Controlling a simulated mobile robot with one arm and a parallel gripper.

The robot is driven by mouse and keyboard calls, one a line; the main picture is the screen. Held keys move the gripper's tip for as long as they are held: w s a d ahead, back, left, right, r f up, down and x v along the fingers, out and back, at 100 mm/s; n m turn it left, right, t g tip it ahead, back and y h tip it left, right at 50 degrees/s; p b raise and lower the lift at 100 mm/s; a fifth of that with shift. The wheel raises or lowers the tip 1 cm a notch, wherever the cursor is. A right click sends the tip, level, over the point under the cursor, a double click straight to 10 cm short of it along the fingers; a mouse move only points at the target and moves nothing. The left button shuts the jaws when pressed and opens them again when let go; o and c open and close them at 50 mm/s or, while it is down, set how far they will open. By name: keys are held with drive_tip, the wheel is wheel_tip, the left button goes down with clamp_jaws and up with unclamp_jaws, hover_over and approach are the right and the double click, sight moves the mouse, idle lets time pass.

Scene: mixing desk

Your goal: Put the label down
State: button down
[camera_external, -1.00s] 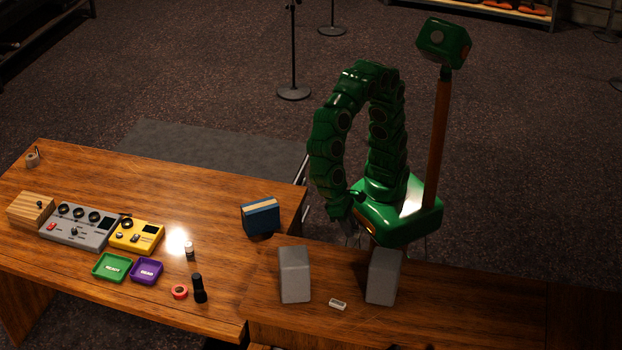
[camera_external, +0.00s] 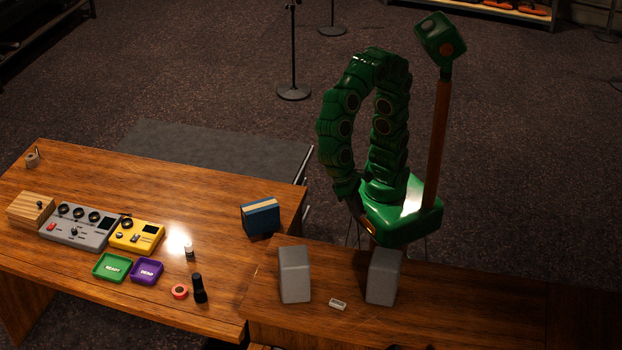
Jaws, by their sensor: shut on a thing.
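My gripper (camera_external: 361,222) is low at the end of the arm, beside the front of my green base and behind the desk's back edge. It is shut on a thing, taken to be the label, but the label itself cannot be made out. The fingers are small, dark and partly lost against the base. The gripper is above and behind the gap between two grey blocks, apart from the desk top.
Two grey blocks (camera_external: 294,275) (camera_external: 383,277) stand on the desk (camera_external: 460,300), with a small white piece (camera_external: 338,304) between them. A blue box (camera_external: 261,216), a green tray (camera_external: 112,268) marked READY, a purple tray (camera_external: 147,271) marked DEAD and a black bottle (camera_external: 199,289) stand further left.

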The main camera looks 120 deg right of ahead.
drive_tip(key=w+d+f+m+t+y, duration=0.1)
drive_tip(key=w+d+f+m+t, duration=0.3)
drive_tip(key=w+d, duration=0.8)
drive_tip(key=w+d+f+m+g, duration=0.15)
drive_tip(key=w+d+m, duration=0.35)
drive_tip(key=w+d, duration=0.7)
drive_tip(key=w+d+f+m+t+h, duration=0.15)
drive_tip(key=w+d+f+m, duration=0.3)
drive_tip(key=d, duration=1.05)
drive_tip(key=w+d+f+m+t, duration=0.2)
drive_tip(key=w+d+f+m, duration=0.3)
drive_tip(key=d, duration=0.9)
drive_tip(key=n, duration=0.1)
hover_over(167, 223)
drive_tip(key=s, duration=0.2)
drive_tip(key=shift+w+d+f, duration=0.1)
drive_tip(key=shift+d+f, duration=0.05)
drive_tip(key=shift+f, duration=1.35)
drive_tip(key=shift+s+d+f, duration=0.1)
drive_tip(key=shift+d+f, duration=0.05)
drive_tip(key=shift+f, duration=1.35)
drive_tip(key=shift+w+d+f, duration=0.1)
drive_tip(key=shift+d+f, duration=0.05)
drive_tip(key=shift+f, duration=1.35)
drive_tip(key=shift+f, duration=0.1)
drive_tip(key=shift+w+f, duration=0.3)
drive_tip(key=shift+f, duration=1.5)
